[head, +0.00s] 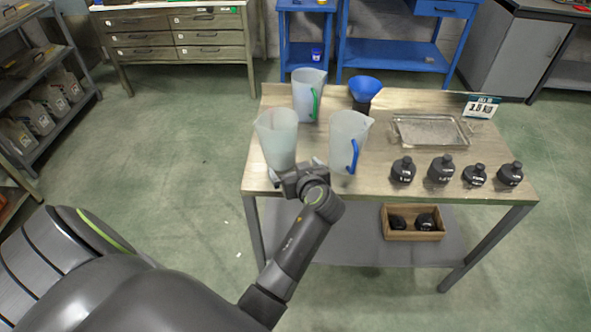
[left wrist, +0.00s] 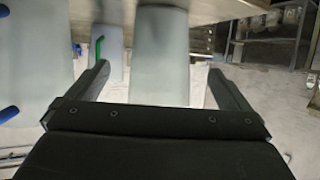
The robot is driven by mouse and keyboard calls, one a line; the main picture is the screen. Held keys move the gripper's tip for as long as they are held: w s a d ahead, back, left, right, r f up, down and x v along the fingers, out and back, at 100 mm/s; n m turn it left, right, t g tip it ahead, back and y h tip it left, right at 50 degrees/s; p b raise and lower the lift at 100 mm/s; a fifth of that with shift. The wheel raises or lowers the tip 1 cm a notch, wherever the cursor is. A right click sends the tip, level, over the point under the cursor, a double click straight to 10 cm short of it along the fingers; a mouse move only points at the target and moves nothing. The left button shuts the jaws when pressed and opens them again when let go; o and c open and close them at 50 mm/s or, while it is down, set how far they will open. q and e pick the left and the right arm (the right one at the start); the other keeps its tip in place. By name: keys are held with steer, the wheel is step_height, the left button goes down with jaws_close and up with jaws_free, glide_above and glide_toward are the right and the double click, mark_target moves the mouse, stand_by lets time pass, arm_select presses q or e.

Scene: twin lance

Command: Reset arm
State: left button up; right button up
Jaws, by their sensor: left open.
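My left gripper (head: 290,174) is open at the table's front left edge, right by a translucent jug (head: 277,138) with no handle showing. In the left wrist view the jug (left wrist: 160,55) stands upright in line with the gap between the open fingers (left wrist: 159,72); I cannot tell whether they reach around it. A second jug with a blue handle (head: 347,135) stands just right of it, and a third with a green handle (head: 305,95) stands behind. My right gripper is in neither view.
The wooden table (head: 395,172) also holds a blue funnel on a dark container (head: 364,90), a metal tray (head: 430,131), a number sign (head: 482,106) and several black bottles (head: 441,168) along the front right. A wooden box (head: 411,234) sits on the lower shelf. Open floor (head: 170,150) lies left.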

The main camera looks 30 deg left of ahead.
arm_select(q)
steer(key=shift+w+a, duration=0.1)
steer(key=s+a+f+m+g+h, duration=0.2)
steer(key=s+f, duration=0.1)
steer(key=s, duration=0.6)
steer(key=s+a+f+m+g+h, duration=0.15)
steer(key=s+f, duration=0.25)
steer(key=s, duration=0.4)
steer(key=s+d+r+m+g+h, duration=0.1)
steer(key=s+d+m+h, duration=0.15)
steer(key=s, duration=0.45)
steer(key=s+d+m+h, duration=0.2)
steer(key=s+m+h, duration=0.15)
steer(key=s, duration=0.45)
step_height(320, 180, down, 23)
steer(key=a+g, duration=0.2)
steer(key=s+d+f, duration=0.1)
steer(key=s+f, duration=1.3)
steer(key=f, duration=0.3)
steer(key=shift+s+d+f+g, duration=0.2)
steer(key=shift+s+d+g, duration=0.15)
steer(key=shift+d, duration=0.05)
